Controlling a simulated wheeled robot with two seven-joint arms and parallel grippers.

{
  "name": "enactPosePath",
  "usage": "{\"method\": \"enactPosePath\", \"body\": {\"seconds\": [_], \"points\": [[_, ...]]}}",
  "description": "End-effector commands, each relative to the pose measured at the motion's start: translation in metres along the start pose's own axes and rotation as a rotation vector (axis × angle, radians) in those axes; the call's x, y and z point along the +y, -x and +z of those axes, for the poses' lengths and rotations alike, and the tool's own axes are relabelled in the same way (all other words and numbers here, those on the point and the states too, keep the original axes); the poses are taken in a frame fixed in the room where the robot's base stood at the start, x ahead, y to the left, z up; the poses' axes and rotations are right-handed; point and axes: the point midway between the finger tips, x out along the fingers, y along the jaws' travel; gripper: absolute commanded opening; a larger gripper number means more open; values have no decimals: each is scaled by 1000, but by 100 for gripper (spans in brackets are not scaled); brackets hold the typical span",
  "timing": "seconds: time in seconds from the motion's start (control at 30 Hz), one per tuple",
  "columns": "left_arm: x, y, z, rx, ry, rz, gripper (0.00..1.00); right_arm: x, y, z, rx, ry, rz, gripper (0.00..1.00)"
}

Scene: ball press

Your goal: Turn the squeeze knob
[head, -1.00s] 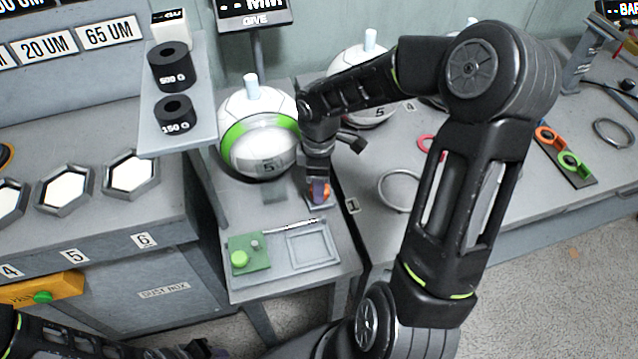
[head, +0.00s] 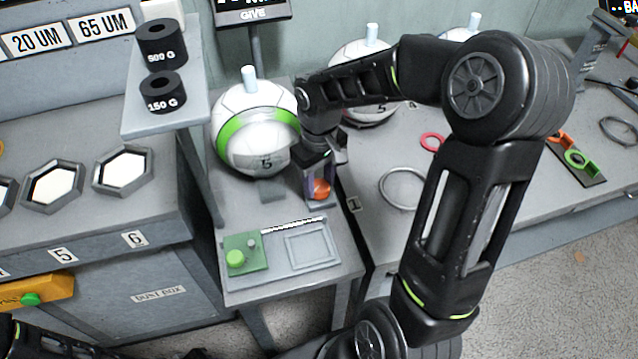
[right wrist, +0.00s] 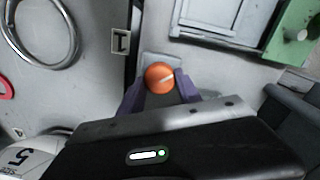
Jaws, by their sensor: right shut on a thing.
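The squeeze knob is an orange round knob (head: 321,188) with a pale line across its top, on a small grey base beside the ball (head: 252,135) with the green band. In the right wrist view the knob (right wrist: 159,77) sits between my gripper's purple fingertips. My right gripper (head: 318,180) points down and is shut on the knob; the wrist view shows a finger on each side (right wrist: 160,88). My left arm shows only as a dark part at the lower left of the head view; its gripper is not clearly seen.
A green pad (head: 246,254) with a green button and an empty square tray (head: 312,249) lie in front on the small table. A shelf with black weights (head: 160,92) stands left. More balls (head: 362,82) and a grey ring (head: 403,188) are to the right.

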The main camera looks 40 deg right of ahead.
Motion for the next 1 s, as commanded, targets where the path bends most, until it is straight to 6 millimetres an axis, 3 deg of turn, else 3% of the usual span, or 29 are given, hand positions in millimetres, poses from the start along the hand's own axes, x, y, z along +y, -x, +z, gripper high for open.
{"method": "enactPosePath", "body": {"seconds": [0.4, 1.0], "points": [[-4, -9, 0, 0, -1, 0, 28, 1, 0, -1, 3, -274, 1, 0], [-4, -10, 0, 0, -1, 0, 28, 0, 1, -1, 3, -325, 0, 0]]}}
